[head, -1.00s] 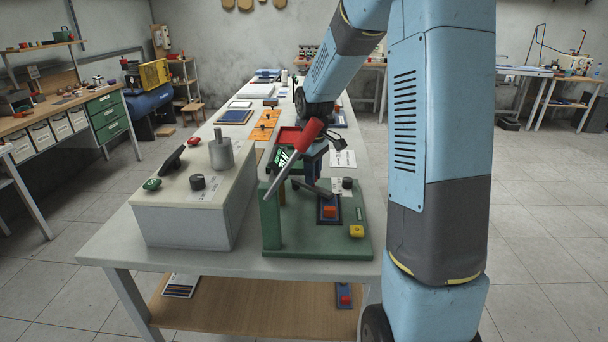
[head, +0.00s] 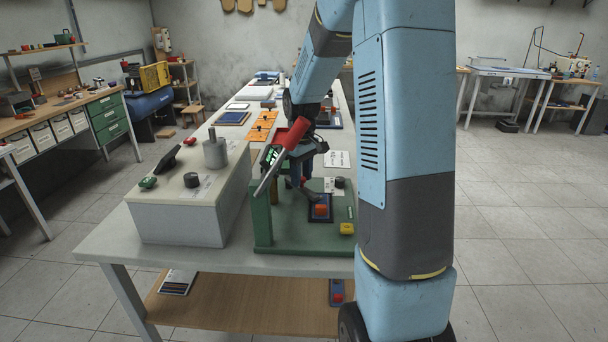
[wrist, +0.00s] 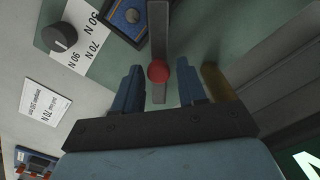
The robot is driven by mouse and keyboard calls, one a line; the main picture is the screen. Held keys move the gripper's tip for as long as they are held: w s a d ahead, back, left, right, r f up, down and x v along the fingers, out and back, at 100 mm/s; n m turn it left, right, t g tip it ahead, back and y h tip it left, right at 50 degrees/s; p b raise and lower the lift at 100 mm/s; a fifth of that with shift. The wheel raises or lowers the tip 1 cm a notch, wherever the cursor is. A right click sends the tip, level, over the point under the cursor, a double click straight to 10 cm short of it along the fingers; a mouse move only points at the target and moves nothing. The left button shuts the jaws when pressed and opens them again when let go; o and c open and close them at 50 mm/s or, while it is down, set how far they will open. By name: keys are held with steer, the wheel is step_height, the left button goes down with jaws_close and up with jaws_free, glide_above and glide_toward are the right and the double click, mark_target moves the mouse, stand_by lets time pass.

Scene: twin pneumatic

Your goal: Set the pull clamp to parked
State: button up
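The green fixture (head: 290,236) stands on the near end of the table. My gripper (head: 304,180) points down over the fixture, partly hidden behind the red grip. In the wrist view my gripper (wrist: 158,92) is open, with a blue finger on each side of a round red knob (wrist: 158,71) and a grey bar (wrist: 158,35). Gaps show on both sides. I cannot tell whether the knob sits on the bar or which part is the clamp.
A black dial (wrist: 60,37) lies beside a label marked 50, 70 and 90 N. A blue block with a red-orange button (head: 320,209) and a yellow button (head: 347,229) are on the fixture. A grey control box (head: 190,215) stands close on its left.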

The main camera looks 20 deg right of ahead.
mark_target(302, 178)
steer(key=shift+o, duration=0.9)
step_height(302, 178, up, 14)
steer(key=shift+f, duration=0.15)
